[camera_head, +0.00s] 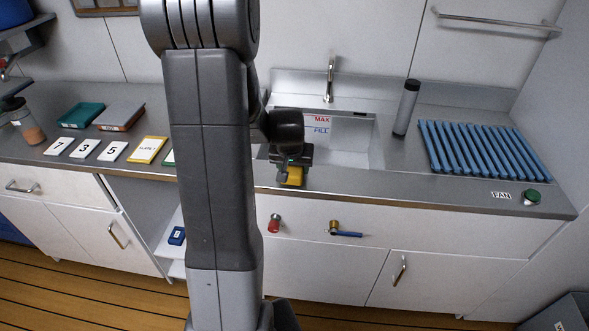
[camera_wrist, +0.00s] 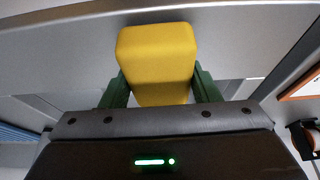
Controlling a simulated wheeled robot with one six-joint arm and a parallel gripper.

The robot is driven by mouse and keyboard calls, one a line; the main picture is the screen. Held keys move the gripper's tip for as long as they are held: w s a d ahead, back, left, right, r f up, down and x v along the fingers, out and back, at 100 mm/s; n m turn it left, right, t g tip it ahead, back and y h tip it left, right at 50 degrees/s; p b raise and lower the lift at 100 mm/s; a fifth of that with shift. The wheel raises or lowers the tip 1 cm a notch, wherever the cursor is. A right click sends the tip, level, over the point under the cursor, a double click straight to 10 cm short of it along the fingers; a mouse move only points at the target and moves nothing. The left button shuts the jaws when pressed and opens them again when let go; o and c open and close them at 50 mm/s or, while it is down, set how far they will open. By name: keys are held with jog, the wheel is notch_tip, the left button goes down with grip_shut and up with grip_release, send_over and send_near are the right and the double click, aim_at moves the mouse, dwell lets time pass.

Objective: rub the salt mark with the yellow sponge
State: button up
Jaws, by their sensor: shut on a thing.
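The yellow sponge (camera_wrist: 157,60) is a rounded block held between the green fingers of my gripper (camera_wrist: 160,88) in the wrist view. In the head view my gripper (camera_head: 292,168) is over the counter's front strip before the sink, with the yellow sponge (camera_head: 292,177) under it. I cannot tell whether the sponge touches the steel. No salt mark can be made out in either view; my arm hides part of the counter.
The sink (camera_head: 350,140) lies behind my gripper, with a tap (camera_head: 329,82). A dark cylinder (camera_head: 405,108) and a blue ribbed rack (camera_head: 482,150) stand to the right. Number cards (camera_head: 86,148) lie left. A red knob (camera_head: 274,224) and blue-handled valve (camera_head: 342,231) jut from the front.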

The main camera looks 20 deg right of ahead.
jog(key=r, duration=0.1)
jog(key=r+p, duration=0.1)
jog(key=r, duration=0.1)
jog(key=shift+d+r, duration=0.1)
jog(key=shift+d, duration=0.15)
jog(key=shift+r+p, duration=1.6)
jog(key=shift+r, duration=0.5)
